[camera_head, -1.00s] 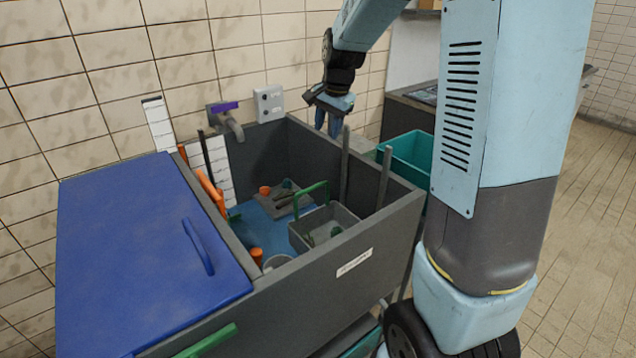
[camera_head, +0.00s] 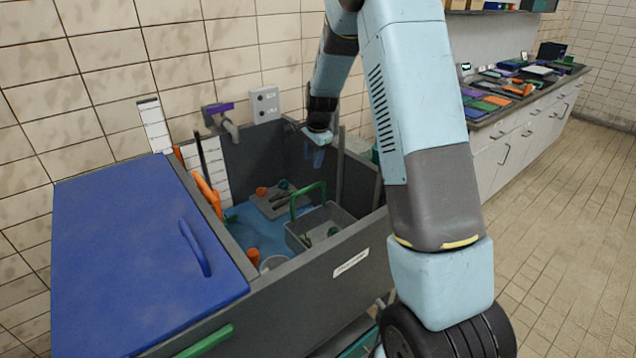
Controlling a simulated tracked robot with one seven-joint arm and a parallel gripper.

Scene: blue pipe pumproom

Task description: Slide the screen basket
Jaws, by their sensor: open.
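The screen basket looks to be the grey open box (camera_head: 328,219) with a green handle (camera_head: 309,196), standing inside the dark grey tank (camera_head: 258,147). Several small dark green bits lie in it. My gripper (camera_head: 318,155) hangs inside the tank's back right part, above and behind the basket, apart from it. Its fingers point down and look empty; the gap between them is small in this view. My arm covers the tank's right end.
A blue lid (camera_head: 125,245) with a handle covers the tank's left part. A grey tray (camera_head: 280,200) sits behind the basket. A cluttered bench (camera_head: 520,90) is far right; floor there is clear.

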